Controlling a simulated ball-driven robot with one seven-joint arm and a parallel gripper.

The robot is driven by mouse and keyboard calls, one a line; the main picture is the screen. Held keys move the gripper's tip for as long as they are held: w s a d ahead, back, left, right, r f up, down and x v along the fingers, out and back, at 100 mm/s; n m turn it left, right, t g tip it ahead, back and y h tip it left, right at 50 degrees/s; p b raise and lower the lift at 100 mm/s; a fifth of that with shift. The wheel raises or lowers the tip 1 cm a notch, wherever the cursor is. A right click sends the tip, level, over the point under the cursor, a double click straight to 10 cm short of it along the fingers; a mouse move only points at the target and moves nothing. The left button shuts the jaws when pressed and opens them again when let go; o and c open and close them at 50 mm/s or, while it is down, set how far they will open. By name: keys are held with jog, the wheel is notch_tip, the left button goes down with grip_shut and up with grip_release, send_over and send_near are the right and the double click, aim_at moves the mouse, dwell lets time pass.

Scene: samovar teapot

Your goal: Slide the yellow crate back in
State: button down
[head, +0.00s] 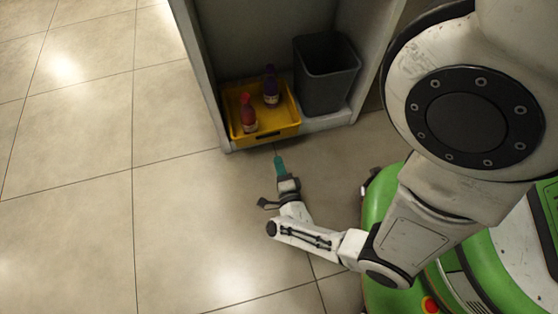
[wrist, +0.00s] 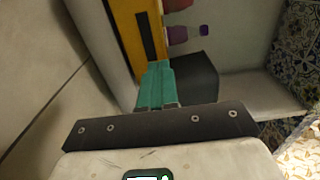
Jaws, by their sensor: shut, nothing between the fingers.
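The yellow crate (head: 262,133) stands in the bottom of the grey cabinet, with its front edge near the cabinet's front opening. A red bottle (head: 249,116) and a purple bottle (head: 270,90) stand upright in it. In the wrist view the crate's yellow front (wrist: 133,30) with a dark slot shows at the top. My gripper (head: 277,158) is low, just in front of the crate. Its teal fingers (wrist: 157,85) are together and hold nothing. In the wrist view they overlap the crate's lower front edge; I cannot tell whether they touch it.
A dark grey bin (head: 325,75) stands right of the crate in the cabinet. The cabinet's left side wall (head: 196,70) borders the crate closely. The tiled floor (head: 80,200) to the left is clear. Patterned tiles (wrist: 297,45) show at the right of the wrist view.

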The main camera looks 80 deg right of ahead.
aim_at(268, 131)
jog(key=b+x, duration=0.2)
jog(key=x, duration=0.8)
jog(key=shift+w+d+b, duration=0.15)
jog(key=shift+d+b, duration=0.05)
jog(key=shift+b, duration=0.1)
jog(key=shift+r, duration=0.1)
